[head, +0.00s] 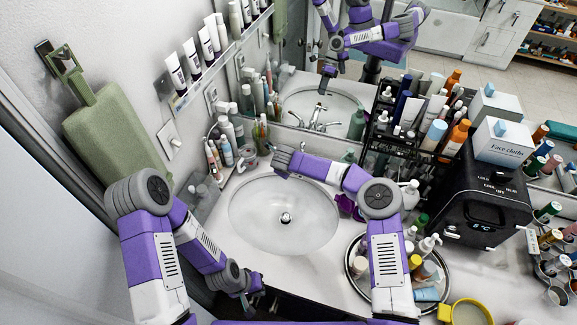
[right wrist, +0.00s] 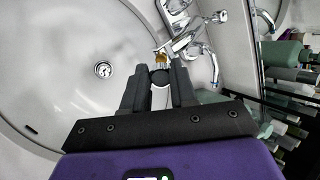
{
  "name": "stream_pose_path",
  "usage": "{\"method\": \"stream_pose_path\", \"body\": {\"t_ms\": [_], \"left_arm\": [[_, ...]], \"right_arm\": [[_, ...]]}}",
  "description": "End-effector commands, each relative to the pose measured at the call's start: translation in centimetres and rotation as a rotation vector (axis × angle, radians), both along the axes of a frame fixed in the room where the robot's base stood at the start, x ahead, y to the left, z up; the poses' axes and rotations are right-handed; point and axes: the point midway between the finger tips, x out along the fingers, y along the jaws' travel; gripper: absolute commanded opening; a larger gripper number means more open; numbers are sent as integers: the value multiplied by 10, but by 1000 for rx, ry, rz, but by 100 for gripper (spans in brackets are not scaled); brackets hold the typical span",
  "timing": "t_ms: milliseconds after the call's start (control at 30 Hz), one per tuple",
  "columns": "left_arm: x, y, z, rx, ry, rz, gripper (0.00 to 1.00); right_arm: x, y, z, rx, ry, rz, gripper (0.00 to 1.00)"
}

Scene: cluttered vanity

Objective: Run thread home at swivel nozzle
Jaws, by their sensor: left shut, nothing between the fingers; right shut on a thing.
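My right gripper (right wrist: 160,80) is shut on the swivel nozzle (right wrist: 160,76), a small dark round piece between its fingertips. A brass-coloured part (right wrist: 161,60) shows just beyond it, at the end of the chrome faucet spout (right wrist: 178,44). The nozzle and spout end look in line and very close; I cannot tell whether the thread is engaged. In the head view the right gripper (head: 283,160) is over the back rim of the sink (head: 247,218), and the arm hides the nozzle and most of the faucet. My left gripper (head: 248,290) is shut and empty near the counter's front edge.
Bottles and tubes stand at the back left. A round tray (head: 349,268) of bottles, a black rack (head: 385,120) and a black appliance (head: 478,205) crowd the right. The mirror (head: 335,85) reflects the faucet and my arm.

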Motion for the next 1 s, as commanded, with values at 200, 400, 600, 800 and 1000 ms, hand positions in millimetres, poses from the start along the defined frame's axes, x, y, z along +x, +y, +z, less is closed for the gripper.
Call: {"method": "stream_pose_path", "body": {"t_ms": [200, 400, 600, 800, 1000], "left_arm": [[0, 0, 0, 0, 0, 0, 0], [0, 0, 4, 0, 0, 0, 0], [0, 0, 5, 0, -1, 0, 0], [0, 0, 1, 0, 0, 0, 0], [0, 0, 1, 0, 0, 0, 0]], "right_arm": [[0, 0, 0, 0, 1, 1, 0], [0, 1, 1, 0, 0, 4, 0], [3, 1, -4, -1, -2, 5, 0], [9, -1, -15, 0, -1, 6, 0], [10, -1, -17, 0, -1, 7, 0]]}}
